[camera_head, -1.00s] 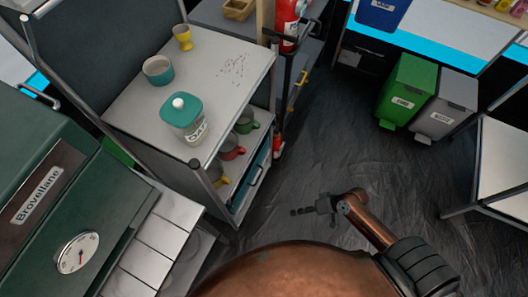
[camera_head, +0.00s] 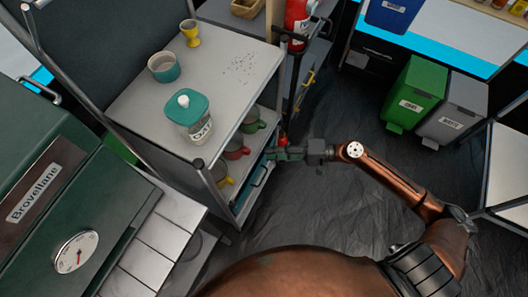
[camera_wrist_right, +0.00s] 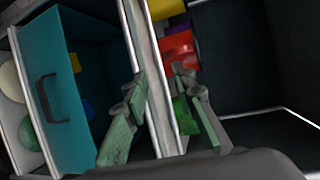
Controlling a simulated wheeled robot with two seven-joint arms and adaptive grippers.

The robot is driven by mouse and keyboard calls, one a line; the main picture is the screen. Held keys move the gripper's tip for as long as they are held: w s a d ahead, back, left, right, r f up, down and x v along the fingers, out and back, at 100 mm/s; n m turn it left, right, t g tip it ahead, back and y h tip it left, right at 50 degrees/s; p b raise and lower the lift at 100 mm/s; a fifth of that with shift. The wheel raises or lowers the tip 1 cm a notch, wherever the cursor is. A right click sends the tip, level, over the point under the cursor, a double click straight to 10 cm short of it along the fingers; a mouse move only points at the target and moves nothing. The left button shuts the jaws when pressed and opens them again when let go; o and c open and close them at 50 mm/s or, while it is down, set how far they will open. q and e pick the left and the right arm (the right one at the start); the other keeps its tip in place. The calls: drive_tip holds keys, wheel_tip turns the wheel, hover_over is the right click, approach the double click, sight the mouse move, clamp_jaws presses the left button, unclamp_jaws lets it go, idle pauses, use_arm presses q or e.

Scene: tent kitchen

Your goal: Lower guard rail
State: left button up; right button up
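My right gripper (camera_head: 277,154) reaches in from the right in the head view, at the near right side of the grey kitchen cart (camera_head: 253,70), level with its lower shelves. In the right wrist view my right gripper (camera_wrist_right: 163,115) is open, with green finger pads apart on either side of a pale metal edge (camera_wrist_right: 150,70). I cannot tell whether the pads touch that edge, or whether it belongs to a guard rail. A teal drawer (camera_wrist_right: 55,85) with a dark handle lies left of the fingers. It also shows low in the cart in the head view (camera_head: 258,180). My left gripper is out of view.
A teal-lidded jar (camera_head: 188,117), a teal bowl (camera_head: 163,67) and a yellow egg cup (camera_head: 190,33) stand on the cart top. Cups sit on the shelf below. A red extinguisher (camera_head: 298,20) is behind. Green (camera_head: 412,95) and grey (camera_head: 455,108) bins stand right; floor between is clear.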

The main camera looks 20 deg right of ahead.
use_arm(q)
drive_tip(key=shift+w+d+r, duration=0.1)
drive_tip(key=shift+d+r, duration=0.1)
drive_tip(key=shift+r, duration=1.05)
use_arm(e)
drive_tip(key=shift+x, duration=1.45)
drive_tip(key=shift+c, duration=0.3)
clamp_jaws()
